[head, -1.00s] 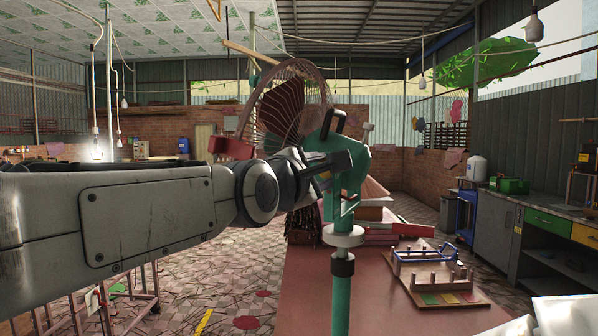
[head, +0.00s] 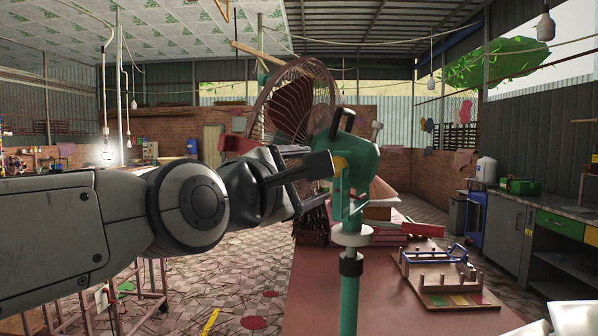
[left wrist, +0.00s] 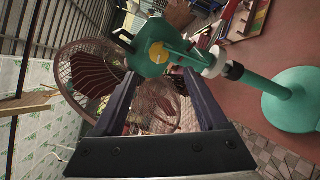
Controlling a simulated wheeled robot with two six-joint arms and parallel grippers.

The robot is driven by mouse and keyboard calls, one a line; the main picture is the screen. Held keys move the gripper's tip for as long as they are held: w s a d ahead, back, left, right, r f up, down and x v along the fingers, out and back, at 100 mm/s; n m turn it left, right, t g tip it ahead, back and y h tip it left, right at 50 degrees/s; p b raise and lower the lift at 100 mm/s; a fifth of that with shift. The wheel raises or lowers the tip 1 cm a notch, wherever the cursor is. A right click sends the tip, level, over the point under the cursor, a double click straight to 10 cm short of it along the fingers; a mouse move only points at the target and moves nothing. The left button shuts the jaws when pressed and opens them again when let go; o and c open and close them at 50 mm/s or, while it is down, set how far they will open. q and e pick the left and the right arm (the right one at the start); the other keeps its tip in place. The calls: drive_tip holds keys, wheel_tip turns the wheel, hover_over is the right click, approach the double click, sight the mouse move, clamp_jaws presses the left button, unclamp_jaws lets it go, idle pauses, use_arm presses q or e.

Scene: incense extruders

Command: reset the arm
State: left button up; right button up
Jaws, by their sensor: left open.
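My left arm comes in from the left in the head view, and my left gripper (head: 312,180) is open beside the green machine (head: 361,165) on its green post. In the left wrist view the two dark fingers of the left gripper (left wrist: 158,98) stand apart with nothing held between them. The green machine's head with its yellow disc (left wrist: 159,52) shows just beyond the fingertips in that view. I cannot tell whether a finger touches it. My right gripper does not show.
A large wire fan (head: 293,105) stands behind the green machine. A red table (head: 385,300) carries a wooden peg rack (head: 436,275) and stacked red and pink items (head: 400,232). A grey cabinet counter (head: 503,230) runs along the right wall.

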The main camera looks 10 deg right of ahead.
use_arm(q)
drive_tip(key=shift+s+a, duration=0.5)
drive_tip(key=shift+s, duration=0.05)
drive_tip(key=shift+f, duration=0.1)
